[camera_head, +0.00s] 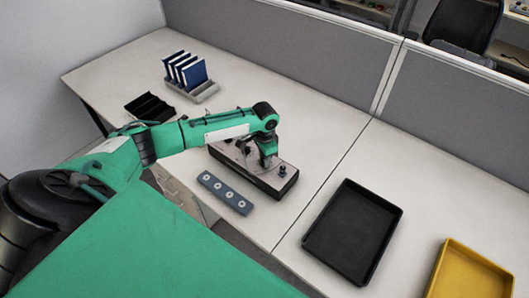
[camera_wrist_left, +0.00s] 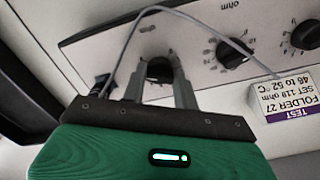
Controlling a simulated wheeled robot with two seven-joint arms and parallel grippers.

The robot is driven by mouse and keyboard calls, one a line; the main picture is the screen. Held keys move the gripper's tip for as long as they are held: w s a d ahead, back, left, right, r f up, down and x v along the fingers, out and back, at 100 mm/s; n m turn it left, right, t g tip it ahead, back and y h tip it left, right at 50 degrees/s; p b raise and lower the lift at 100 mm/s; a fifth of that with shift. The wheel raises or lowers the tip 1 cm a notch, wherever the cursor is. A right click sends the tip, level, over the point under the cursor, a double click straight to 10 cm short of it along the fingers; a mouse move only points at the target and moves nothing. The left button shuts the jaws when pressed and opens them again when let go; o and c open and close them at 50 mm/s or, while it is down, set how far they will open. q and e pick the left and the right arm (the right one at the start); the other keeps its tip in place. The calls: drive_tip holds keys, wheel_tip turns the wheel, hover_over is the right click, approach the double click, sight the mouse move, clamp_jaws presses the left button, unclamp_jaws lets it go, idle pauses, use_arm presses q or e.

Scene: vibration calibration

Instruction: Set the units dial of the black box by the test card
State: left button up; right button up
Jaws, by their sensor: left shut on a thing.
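The black box (camera_head: 286,188) stands on the table, with a light top panel carrying a row of black dials. My left gripper (camera_head: 268,160) is over it, pointing down. In the left wrist view its fingers are shut on the leftmost visible dial (camera_wrist_left: 158,72), partly hidden between them; its setting cannot be read. A second dial (camera_wrist_left: 232,53) and a third dial (camera_wrist_left: 309,32), cut by the frame edge, are to its right. The test card (camera_wrist_left: 300,95) appears upside down and reads "TEST, FOLDER 27, SET 118 ohm, 46 to 52 °C". My right gripper is not in view.
A grey strip with several pale rings (camera_head: 225,193) lies in front of the box. A thin grey cable (camera_wrist_left: 130,42) arches past the fingers. A rack of blue folders (camera_head: 205,92), black holder (camera_head: 150,107), black tray (camera_head: 382,203) and yellow tray (camera_head: 482,250) stand apart.

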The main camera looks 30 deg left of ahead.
use_arm(q)
drive_tip(key=shift+r+m+p, duration=0.1)
drive_tip(key=shift+m+p, duration=0.6)
drive_tip(key=shift+m, duration=1)
drive_tip(key=o, duration=1)
wheel_tip(320, 180, up, 14)
drive_tip(key=shift+f+b, duration=0.15)
drive_tip(key=shift+b, duration=1.05)
drive_tip(key=shift+d+f, duration=0.1)
